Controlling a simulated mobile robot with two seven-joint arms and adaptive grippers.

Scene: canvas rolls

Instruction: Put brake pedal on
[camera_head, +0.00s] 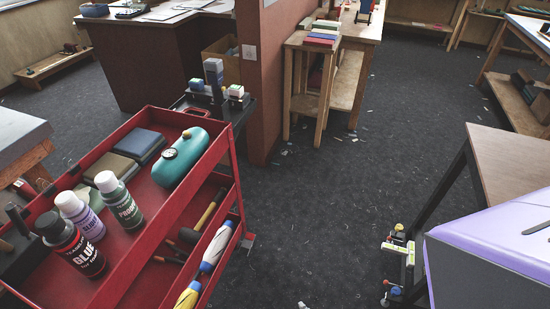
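No plainly recognisable brake pedal shows. A small floor-level assembly (401,254) with white, yellow, green, red and blue parts stands at the lower right, beside a dark table leg. Its parts are too small to tell whether one is a brake pedal or how it is set. Part of it is cut off by the lower picture edge and the dark box-like body beside it. Neither of my grippers is in view.
A red tool cart (136,255) with bottles, a teal tank (181,157) and tools fills the left. A purple-topped object (490,235) and a wooden-topped table (515,160) stand at right. Wooden shelving (310,75) is at the back. Dark floor (315,210) between is mostly clear, with scattered scraps.

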